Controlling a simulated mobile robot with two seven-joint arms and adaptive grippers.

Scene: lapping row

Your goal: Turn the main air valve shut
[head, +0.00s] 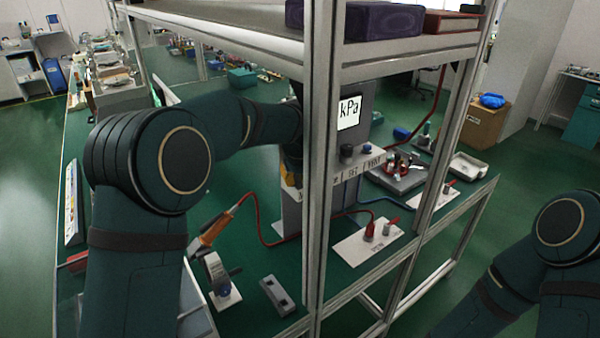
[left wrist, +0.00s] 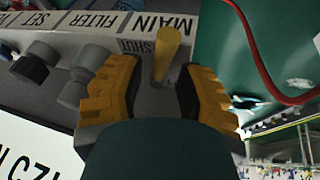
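The main air valve's yellow handle (left wrist: 166,55) stands on the grey panel, by the labels MAIN (left wrist: 165,22) and SHUT (left wrist: 137,46) in the left wrist view. My left gripper (left wrist: 157,92) is open, with one yellow finger on each side of the handle and visible gaps to it. In the head view the left gripper (head: 291,180) is mostly hidden behind a frame post and my arm, and the handle cannot be seen there. My right arm shows at the lower right of the head view, but its gripper is out of view.
A metal frame post (head: 322,200) stands in front of the panel, with a shelf (head: 400,48) above. Dark and grey knobs (left wrist: 80,75) sit beside the left finger. A kPa display (head: 349,108) is above the panel. A red hose (head: 262,235) crosses the green bench.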

